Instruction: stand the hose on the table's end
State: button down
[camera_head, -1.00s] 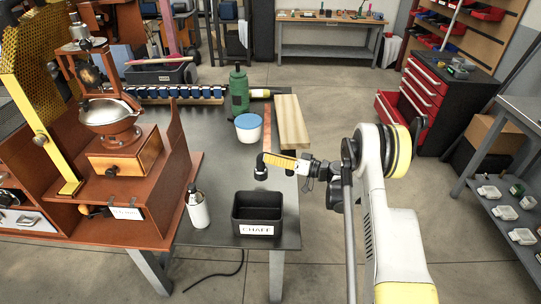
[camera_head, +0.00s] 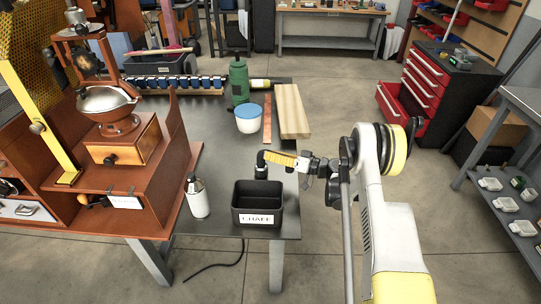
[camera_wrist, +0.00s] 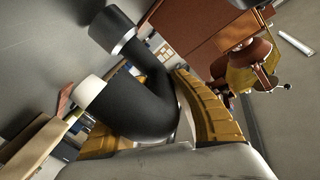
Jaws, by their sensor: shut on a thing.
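The hose (camera_head: 262,166) is a short black bent piece held in front of my gripper (camera_head: 280,160), over the table's near right end and just behind the chaff bin. Its lower end points down; whether it touches the table is unclear. The table (camera_head: 222,155) is dark grey, with bare surface left of the hose.
The black chaff bin (camera_head: 257,218) stands at the near table edge, with a white bottle (camera_head: 197,199) to its left. A blue-lidded white tub (camera_head: 249,120), green bottle (camera_head: 238,80) and wooden block (camera_head: 292,112) stand behind. The brown roaster stand (camera_head: 125,205) fills the left.

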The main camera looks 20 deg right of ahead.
jog(key=shift+f, duration=0.5)
jog(key=c, duration=1.2)
grip_release()
jog(key=shift+o, duration=0.2)
jog(key=shift+d, duration=0.1)
